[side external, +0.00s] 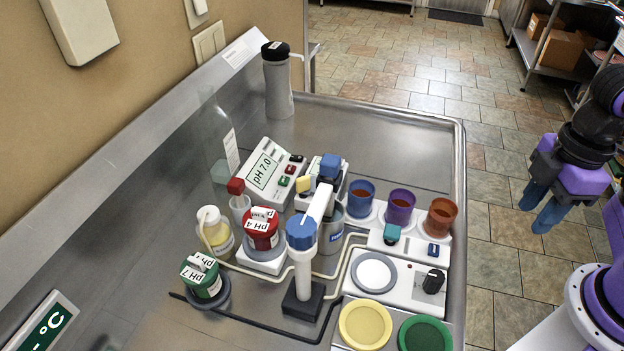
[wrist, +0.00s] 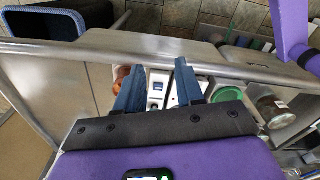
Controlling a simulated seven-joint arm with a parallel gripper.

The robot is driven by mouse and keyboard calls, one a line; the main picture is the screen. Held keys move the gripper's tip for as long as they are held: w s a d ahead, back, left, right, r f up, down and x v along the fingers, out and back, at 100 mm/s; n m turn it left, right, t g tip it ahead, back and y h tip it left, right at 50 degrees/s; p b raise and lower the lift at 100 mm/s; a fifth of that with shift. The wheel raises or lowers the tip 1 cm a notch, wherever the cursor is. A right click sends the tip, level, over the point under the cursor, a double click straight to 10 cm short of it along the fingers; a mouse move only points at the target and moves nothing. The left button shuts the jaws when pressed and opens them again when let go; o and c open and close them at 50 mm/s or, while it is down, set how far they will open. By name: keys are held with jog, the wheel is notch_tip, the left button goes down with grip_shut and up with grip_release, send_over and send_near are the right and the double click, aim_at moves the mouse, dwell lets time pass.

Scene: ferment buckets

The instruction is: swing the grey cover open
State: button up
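My gripper (side external: 537,209) is at the right of the side view, beyond the bench's right edge, with its two blue fingers pointing down and left. In the wrist view the fingers (wrist: 158,66) stand apart with nothing held between them. I cannot pick out a hinged grey cover with certainty in either view. A grey ring around a white disc (side external: 374,272) lies on a white unit (side external: 405,290) in the side view. My gripper is well apart from it.
The metal bench (side external: 390,125) holds blue, purple (side external: 400,207) and orange cups (side external: 441,217), a yellow disc (side external: 365,325), a green disc (side external: 425,335) and a pH meter (side external: 271,170). A blue-capped white arm (side external: 301,235) stands mid-bench. The bench's far right is clear.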

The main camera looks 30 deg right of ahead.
jog(key=w+a+r+n, duration=0.1)
jog(key=w+a+r, duration=0.2)
jog(key=w+a, duration=0.45)
jog(key=w+a+r+n, duration=0.1)
jog(key=w+a+r, duration=0.2)
jog(key=w+a, duration=0.45)
notch_tip(320, 180, up, 2)
jog(key=n, duration=0.3)
send_over(303, 177)
notch_tip(303, 177, down, 17)
jog(key=shift+f, duration=0.1)
grip_shut()
